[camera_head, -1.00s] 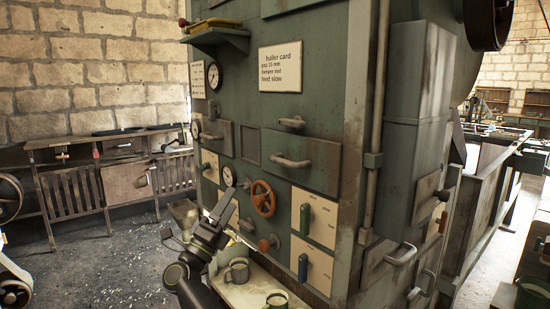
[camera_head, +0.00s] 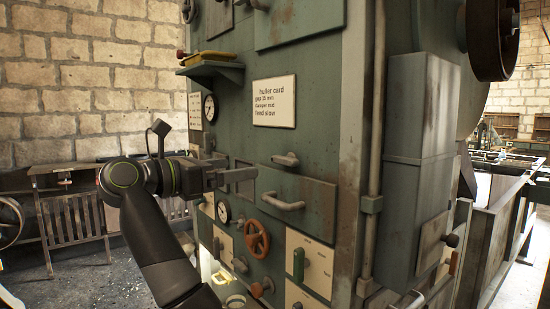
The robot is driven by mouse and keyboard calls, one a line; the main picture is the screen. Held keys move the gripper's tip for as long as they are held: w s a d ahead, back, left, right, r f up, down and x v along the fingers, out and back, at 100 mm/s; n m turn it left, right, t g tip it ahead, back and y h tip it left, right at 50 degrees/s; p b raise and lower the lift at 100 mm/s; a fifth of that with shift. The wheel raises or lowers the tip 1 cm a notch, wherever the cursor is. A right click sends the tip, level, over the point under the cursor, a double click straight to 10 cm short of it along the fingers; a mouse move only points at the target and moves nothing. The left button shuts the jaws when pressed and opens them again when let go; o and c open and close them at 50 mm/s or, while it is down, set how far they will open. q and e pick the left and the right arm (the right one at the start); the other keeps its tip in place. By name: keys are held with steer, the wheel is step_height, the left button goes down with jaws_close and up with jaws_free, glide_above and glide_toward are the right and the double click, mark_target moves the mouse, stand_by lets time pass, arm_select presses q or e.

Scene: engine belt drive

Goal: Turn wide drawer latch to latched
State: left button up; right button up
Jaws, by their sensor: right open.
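The wide drawer (camera_head: 318,194) is a green front with a pale bar handle (camera_head: 284,203) on the machine's face. A small grey latch lever (camera_head: 286,160) sits just above its top edge, lying roughly level. I take this to be the wide drawer latch. My right gripper (camera_head: 249,174) is open and empty, its fingers pointing right along the machine face. The fingertips are left of the latch and slightly lower, with a visible gap. The gripper hides part of the panel left of the drawer. My left gripper is out of view.
A red handwheel (camera_head: 257,238) and a panel with a green handle (camera_head: 299,265) are below the drawer. A small shelf (camera_head: 212,71) juts out above. A vertical pipe (camera_head: 374,130) runs on the right.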

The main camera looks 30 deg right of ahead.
mark_target(281, 161)
steer(key=d+p, duration=0.1)
steer(key=d, duration=0.3)
steer(key=d+p, duration=0.1)
steer(key=d, duration=0.3)
steer(key=d+p, duration=0.1)
steer(key=d, duration=0.2)
steer(key=shift+w+d+p, duration=0.3)
steer(key=shift+w+d, duration=0.1)
steer(key=shift+c, duration=0.3)
steer(key=c, duration=0.9)
